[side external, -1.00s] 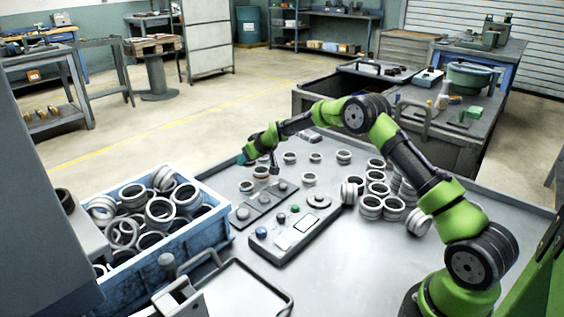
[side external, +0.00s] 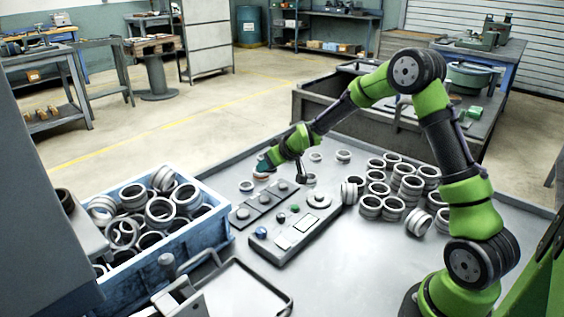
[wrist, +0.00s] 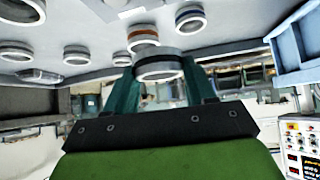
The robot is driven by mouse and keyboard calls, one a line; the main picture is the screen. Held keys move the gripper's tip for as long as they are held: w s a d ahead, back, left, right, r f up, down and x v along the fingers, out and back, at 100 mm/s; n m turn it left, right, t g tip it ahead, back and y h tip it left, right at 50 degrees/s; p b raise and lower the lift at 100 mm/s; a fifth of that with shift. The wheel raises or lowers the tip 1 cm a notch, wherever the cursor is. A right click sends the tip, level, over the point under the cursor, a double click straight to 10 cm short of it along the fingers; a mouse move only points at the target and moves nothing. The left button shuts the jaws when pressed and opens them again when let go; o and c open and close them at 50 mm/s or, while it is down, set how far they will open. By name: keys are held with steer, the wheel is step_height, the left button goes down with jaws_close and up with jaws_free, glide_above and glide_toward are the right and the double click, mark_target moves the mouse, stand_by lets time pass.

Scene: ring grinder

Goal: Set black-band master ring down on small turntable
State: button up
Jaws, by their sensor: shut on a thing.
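The black-band master ring (wrist: 158,66) is between the teal fingertips of my gripper (wrist: 160,72) in the wrist view, and the jaws are shut on it. In the side view my gripper (side external: 265,164) is low over the back left of the table, close to an orange-band ring (side external: 261,177). The held ring cannot be made out there. A round disc on the grey control box, seemingly the small turntable (side external: 319,200), lies to the right and nearer the camera, apart from my gripper. No ring is on it.
Many rings are stacked (side external: 390,190) to the right of the control box (side external: 285,232). A blue crate (side external: 180,245) full of rings is at the left.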

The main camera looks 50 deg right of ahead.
steer(key=r, duration=0.4)
steer(key=s+d+r, duration=0.1)
steer(key=r, duration=0.1)
steer(key=shift+s+r, duration=0.1)
steer(key=shift+r, duration=0.25)
steer(key=s+d+n+g+y, duration=0.2)
steer(key=s+n+g+y, duration=0.2)
steer(key=s+n+y, duration=0.7)
steer(key=shift+s+f+n+h, duration=0.15)
steer(key=shift+s+f+h, duration=0.5)
steer(key=shift+f, duration=0.9)
steer(key=shift+s+f+n+h, duration=0.25)
steer(key=shift+s+f, duration=0.65)
steer(key=shift+f, duration=0.7)
steer(key=shift+s+f+n+h, duration=0.1)
steer(key=shift+s+f+h, duration=0.55)
steer(key=shift+f, duration=0.9)
steer(key=shift+s, duration=0.15)
steer(key=o, duration=1.2)
